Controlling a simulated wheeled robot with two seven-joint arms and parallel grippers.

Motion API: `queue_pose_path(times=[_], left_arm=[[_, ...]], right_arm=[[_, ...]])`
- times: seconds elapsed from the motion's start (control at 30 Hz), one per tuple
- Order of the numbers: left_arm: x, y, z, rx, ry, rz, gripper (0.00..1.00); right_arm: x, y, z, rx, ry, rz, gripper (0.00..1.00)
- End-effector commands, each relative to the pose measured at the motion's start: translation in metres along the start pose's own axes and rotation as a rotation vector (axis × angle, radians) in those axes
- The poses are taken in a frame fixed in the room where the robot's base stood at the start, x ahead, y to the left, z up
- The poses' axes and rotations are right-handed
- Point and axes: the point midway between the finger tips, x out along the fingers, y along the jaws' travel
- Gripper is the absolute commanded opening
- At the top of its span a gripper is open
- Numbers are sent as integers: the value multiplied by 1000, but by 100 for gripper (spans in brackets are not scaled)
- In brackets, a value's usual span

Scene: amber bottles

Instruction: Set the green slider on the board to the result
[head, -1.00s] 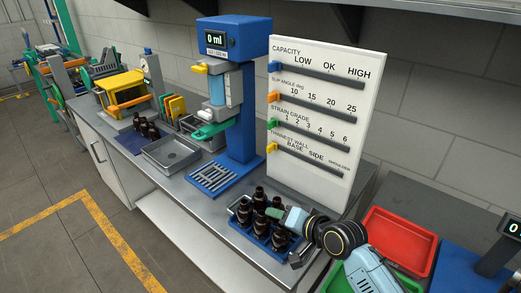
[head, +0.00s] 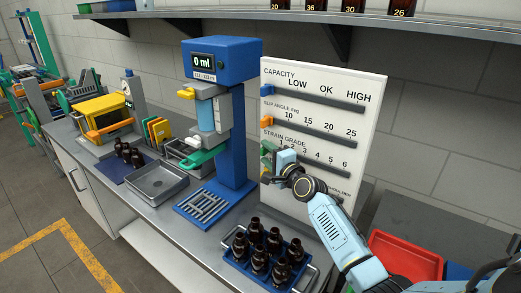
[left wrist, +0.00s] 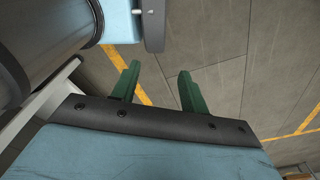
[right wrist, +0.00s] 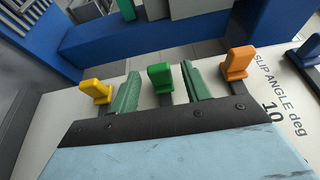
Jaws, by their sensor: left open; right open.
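The white board (head: 312,200) stands upright at the back right of the bench, with several labelled slider rows. The green slider (right wrist: 160,77) shows in the right wrist view between the two green fingers of my open right gripper (right wrist: 160,70), with a gap on each side. In the head view my right gripper (head: 269,158) is at the left end of the STRAIN GRADE row, near 1, and hides most of that slider. The display (head: 204,61) on the blue machine reads 0 ml. My left gripper (left wrist: 158,82) is open and empty above the floor.
The orange slider (right wrist: 237,63) and yellow slider (right wrist: 96,90) sit close on either side of the right fingers. The blue slider (head: 267,90) is on the top row. A blue crate of amber bottles (head: 240,265) stands below the board. A red tray (head: 405,258) lies to the right.

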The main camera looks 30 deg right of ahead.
Motion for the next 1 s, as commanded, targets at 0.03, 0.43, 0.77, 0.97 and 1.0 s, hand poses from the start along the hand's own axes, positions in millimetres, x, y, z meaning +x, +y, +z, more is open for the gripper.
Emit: queue_pose_path(times=[0.03, 0.43, 0.77, 0.97, 1.0], left_arm=[[3, 0, -4, 0, 6, -1, 44], [9, -1, -13, 1, 22, -2, 44], [9, -1, -10, 1, 18, -1, 44], [9, -1, -8, 1, 15, -1, 44], [9, -1, -8, 1, 14, -1, 44]], right_arm=[[9, 0, -1, -2, 1, -1, 47], [41, 0, 0, -2, 0, 1, 47], [42, 0, 0, -3, 0, 1, 38], [42, 0, 0, -3, 0, 1, 12], [41, 1, 0, -3, 0, 1, 7]])
